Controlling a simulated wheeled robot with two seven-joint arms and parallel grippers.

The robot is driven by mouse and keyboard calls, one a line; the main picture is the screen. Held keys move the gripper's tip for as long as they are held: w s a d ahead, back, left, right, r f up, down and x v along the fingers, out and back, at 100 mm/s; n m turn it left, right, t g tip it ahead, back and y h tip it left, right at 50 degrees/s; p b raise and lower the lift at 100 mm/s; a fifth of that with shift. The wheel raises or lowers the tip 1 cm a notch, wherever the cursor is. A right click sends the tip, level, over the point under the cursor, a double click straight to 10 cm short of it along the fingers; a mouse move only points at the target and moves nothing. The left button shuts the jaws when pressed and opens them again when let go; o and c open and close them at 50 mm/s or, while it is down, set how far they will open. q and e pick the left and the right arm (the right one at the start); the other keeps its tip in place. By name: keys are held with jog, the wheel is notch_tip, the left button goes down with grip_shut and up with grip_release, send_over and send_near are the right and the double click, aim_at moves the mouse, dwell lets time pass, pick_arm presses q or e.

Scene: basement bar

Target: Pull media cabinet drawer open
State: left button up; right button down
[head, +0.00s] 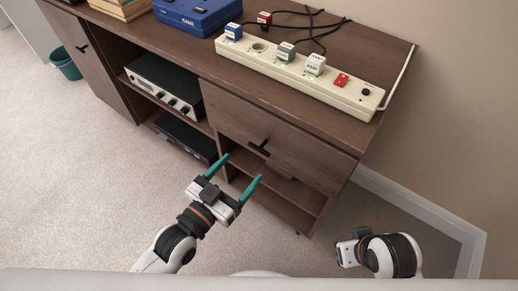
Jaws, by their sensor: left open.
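The brown wooden media cabinet (305,117) stands across the upper part of the head view. Its drawer (285,150) is at the right of the front and looks closed, with a short black handle (259,148) on its face. My left gripper (233,170) has teal fingertips spread apart and empty. It is in front of the cabinet, just below and left of the handle in the picture, and appears apart from it. My right arm (392,256) shows at the lower right; its fingertips cannot be made out.
A cream power strip (300,70) with several plugs and black cords lies on the cabinet top, beside a blue case (197,12). Open shelves hold a silver receiver (165,82) and a black device (186,135). A green bin (65,63) stands at far left. Carpet in front is clear.

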aim_at(258, 150)
pick_arm(q)
jog(key=b+x, duration=0.1)
jog(key=x, duration=0.7)
jog(key=shift+w+d, duration=0.2)
jog(key=shift+d, duration=0.05)
